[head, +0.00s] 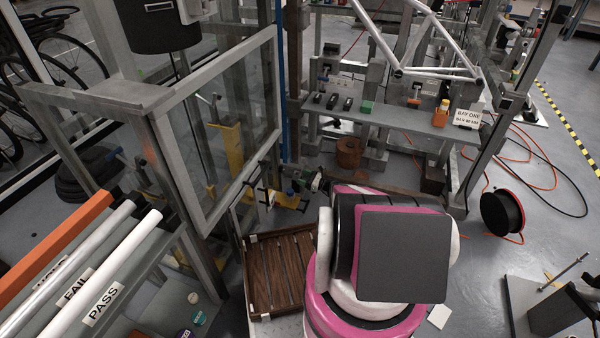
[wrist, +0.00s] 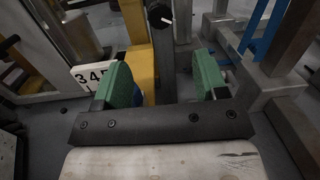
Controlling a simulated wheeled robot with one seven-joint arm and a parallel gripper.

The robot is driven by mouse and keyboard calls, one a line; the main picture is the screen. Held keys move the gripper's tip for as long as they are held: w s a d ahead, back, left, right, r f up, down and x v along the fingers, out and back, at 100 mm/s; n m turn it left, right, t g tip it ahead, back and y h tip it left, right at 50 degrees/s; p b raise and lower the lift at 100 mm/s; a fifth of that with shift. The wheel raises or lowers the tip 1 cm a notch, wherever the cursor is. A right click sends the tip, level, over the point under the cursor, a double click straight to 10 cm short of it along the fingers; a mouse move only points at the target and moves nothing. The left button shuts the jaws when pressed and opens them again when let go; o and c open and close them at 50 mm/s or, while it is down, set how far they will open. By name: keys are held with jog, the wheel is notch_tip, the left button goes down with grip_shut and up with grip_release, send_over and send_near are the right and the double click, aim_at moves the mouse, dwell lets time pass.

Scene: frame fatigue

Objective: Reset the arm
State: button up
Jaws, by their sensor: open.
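My gripper (wrist: 165,84) shows in the wrist view with its two green-padded fingers apart. Nothing is between the fingers. Beyond them stand a yellow post (wrist: 140,45) and a dark rod with a round knob end (wrist: 161,18). In the head view my pink, white and black arm fills the lower middle. My gripper (head: 290,182) is small there, low in front of the glazed frame, close to a yellow fixture (head: 262,198). I cannot tell whether it touches the fixture.
A metal-framed glass panel (head: 222,125) stands left of my gripper. A slatted wooden tray (head: 278,268) lies below it. A shelf (head: 385,118) with small parts and a bicycle frame (head: 425,70) are behind. Cables and a black reel (head: 503,214) lie on the right floor.

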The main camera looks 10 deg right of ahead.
jog(key=s+a+r+n+g+h, duration=0.4)
jog(key=s+a+r+n+g, duration=0.75)
jog(key=r, duration=0.55)
jog(key=s+d+r+n+h, duration=0.2)
jog(key=s+r+n+h, duration=0.9)
jog(key=s, duration=0.5)
notch_tip(320, 180, up, 4)
jog(key=shift+d+f+n, duration=0.15)
jog(key=shift+f+n, duration=0.05)
jog(key=shift+n, duration=0.95)
